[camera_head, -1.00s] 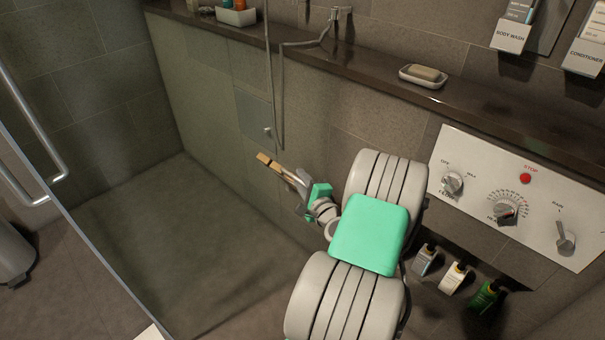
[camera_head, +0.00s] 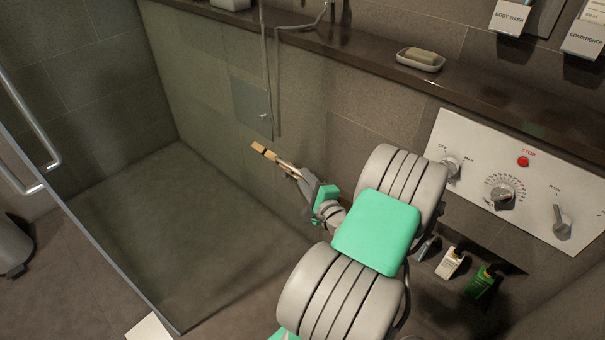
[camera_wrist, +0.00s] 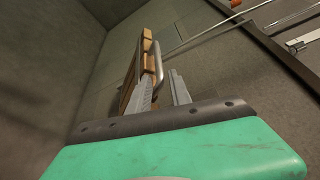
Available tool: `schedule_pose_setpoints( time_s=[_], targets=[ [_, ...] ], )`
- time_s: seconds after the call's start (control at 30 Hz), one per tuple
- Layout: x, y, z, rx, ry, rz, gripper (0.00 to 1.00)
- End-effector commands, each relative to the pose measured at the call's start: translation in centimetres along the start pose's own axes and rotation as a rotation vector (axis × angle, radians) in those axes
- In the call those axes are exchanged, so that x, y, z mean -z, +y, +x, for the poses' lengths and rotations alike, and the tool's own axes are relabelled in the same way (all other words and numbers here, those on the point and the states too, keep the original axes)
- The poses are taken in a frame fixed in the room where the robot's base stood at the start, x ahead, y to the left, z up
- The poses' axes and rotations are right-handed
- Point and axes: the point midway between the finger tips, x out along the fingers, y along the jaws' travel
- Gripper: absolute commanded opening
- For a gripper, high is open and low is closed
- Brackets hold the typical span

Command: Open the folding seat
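The folding seat (camera_head: 259,148) shows in the head view as a narrow strip of pale wood close to the shower wall, seen nearly edge-on. In the wrist view the seat (camera_wrist: 149,63) stands folded up, with wooden slats and a curved metal bar at its edge. My gripper (camera_head: 299,177) is at the near end of the seat; my arm hides part of it. In the wrist view my gripper (camera_wrist: 163,88) has its two grey fingers apart. The left finger overlaps the slats, and the bar appears between the fingers. I cannot tell whether they touch.
A dark ledge (camera_head: 375,72) with a soap dish (camera_head: 420,59) runs above my arm. The control panel (camera_head: 515,185) and several bottles are to the right. A glass screen with a handle (camera_head: 47,165) is at left. The shower floor (camera_head: 190,235) is clear.

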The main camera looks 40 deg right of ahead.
Motion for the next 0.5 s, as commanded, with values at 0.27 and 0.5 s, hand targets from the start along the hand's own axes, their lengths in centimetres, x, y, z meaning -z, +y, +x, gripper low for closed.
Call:
schedule_pose_setpoints(
  time_s=[0.27, 0.5],
  targets=[
    [0.2, 0.1, -2.3, 0.002, 0.004, 0.000, 0.20],
    [0.0, 0.3, -3.4, 0.002, 0.000, -0.001, 0.20]
  ],
)
